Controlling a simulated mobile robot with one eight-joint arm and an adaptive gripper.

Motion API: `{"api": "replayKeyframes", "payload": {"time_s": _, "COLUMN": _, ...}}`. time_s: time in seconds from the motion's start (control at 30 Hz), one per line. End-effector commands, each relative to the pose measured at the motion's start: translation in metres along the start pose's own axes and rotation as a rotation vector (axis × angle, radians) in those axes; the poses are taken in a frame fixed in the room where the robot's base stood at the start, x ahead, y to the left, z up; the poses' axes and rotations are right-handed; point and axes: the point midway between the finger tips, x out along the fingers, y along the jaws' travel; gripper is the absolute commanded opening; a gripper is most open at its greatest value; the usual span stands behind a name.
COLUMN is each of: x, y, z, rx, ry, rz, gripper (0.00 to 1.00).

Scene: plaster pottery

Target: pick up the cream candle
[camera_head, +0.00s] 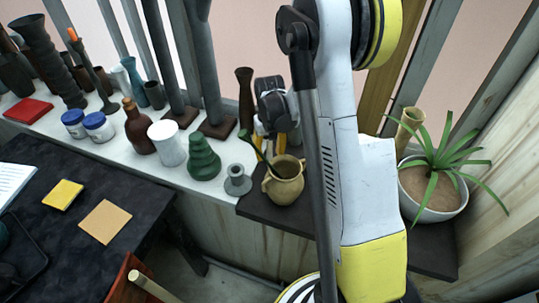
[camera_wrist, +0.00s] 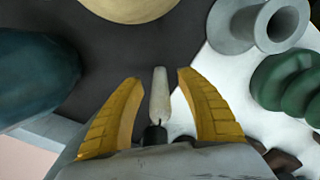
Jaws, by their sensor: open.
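The cream candle (camera_wrist: 160,98) shows in the wrist view as a slim pale stick with a dark piece at its lower end. It lies between the two yellow fingers of my gripper (camera_wrist: 158,76), with a visible gap on each side. My gripper is open. In the head view my gripper (camera_head: 267,150) hangs behind the tan jug, beside my white arm. I cannot make out the candle clearly there.
The tan jug (camera_head: 285,181) stands close in front of my gripper. The grey candle holder (camera_head: 237,181) and green stacked vase (camera_head: 203,158) are to its left. A dark teal object (camera_wrist: 35,75) is at left in the wrist view. A potted plant (camera_head: 434,180) stands right.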

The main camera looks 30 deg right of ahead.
Motion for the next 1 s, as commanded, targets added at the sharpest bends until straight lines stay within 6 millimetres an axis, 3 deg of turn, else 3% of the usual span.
{"api": "replayKeyframes", "payload": {"time_s": 0.07, "x": -0.001, "y": 0.000, "z": 0.000, "rx": 0.000, "ry": 0.000, "rz": 0.000, "gripper": 0.40}}
{"api": "replayKeyframes", "payload": {"time_s": 0.2, "x": -0.001, "y": 0.000, "z": 0.000, "rx": 0.000, "ry": 0.000, "rz": 0.000, "gripper": 0.00}}
{"api": "replayKeyframes", "payload": {"time_s": 0.63, "x": -0.006, "y": 0.000, "z": 0.000, "rx": 0.000, "ry": 0.000, "rz": 0.000, "gripper": 0.00}}
{"api": "replayKeyframes", "payload": {"time_s": 1.0, "x": -0.079, "y": 0.000, "z": 0.000, "rx": 0.000, "ry": 0.000, "rz": 0.000, "gripper": 0.00}}
